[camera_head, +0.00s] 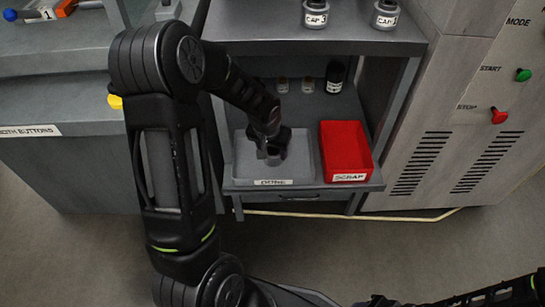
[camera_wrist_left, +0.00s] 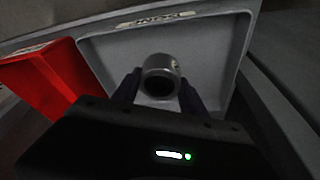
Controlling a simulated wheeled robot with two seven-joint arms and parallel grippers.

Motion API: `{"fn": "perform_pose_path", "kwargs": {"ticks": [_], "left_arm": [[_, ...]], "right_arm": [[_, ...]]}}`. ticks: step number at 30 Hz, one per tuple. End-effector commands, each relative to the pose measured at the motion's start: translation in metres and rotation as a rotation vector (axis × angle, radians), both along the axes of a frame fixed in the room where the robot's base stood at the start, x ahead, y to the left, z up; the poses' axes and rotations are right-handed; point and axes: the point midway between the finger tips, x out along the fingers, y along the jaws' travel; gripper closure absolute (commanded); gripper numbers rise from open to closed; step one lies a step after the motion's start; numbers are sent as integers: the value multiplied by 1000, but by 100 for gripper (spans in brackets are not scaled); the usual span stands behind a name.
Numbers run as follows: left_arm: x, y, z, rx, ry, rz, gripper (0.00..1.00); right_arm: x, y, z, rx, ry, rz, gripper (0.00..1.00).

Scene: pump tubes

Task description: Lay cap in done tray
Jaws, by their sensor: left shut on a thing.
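The cap is a grey hollow cylinder (camera_wrist_left: 160,68) held between the two fingers of my left gripper (camera_wrist_left: 160,90) in the left wrist view. Its dark round opening faces the camera. In the head view my left gripper (camera_head: 272,146) is over the grey done tray (camera_head: 302,158), left of the red tray. The gripper is shut on the cap, and the cap is mostly hidden there. The done tray also fills the background of the left wrist view (camera_wrist_left: 225,45). I cannot tell whether the cap touches the tray floor.
A red scrap tray (camera_head: 346,150) stands right beside the done tray. A dark bottle (camera_head: 335,77) and small pale containers stand behind on the shelf. Labelled caps (camera_head: 315,14) sit on the upper shelf. A machine panel with green and red buttons (camera_head: 498,116) is at right.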

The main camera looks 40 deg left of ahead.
Motion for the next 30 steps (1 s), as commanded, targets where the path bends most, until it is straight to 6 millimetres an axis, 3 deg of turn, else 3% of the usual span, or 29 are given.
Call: {"fn": "perform_pose_path", "kwargs": {"ticks": [6,19,20,27,30], "left_arm": [[0,0,-31,0,2,0,100],[0,0,-37,0,0,0,100],[0,0,-35,0,1,0,47],[-1,0,-35,-1,2,0,28],[-1,0,-35,-1,2,0,28]], "right_arm": [[3,-3,-12,-5,-4,-6,64],[4,-4,-16,-6,-6,-9,64],[4,-4,-14,-6,-5,-9,64],[4,-4,-14,-6,-6,-8,64],[4,-3,-14,-6,-6,-8,64]]}}
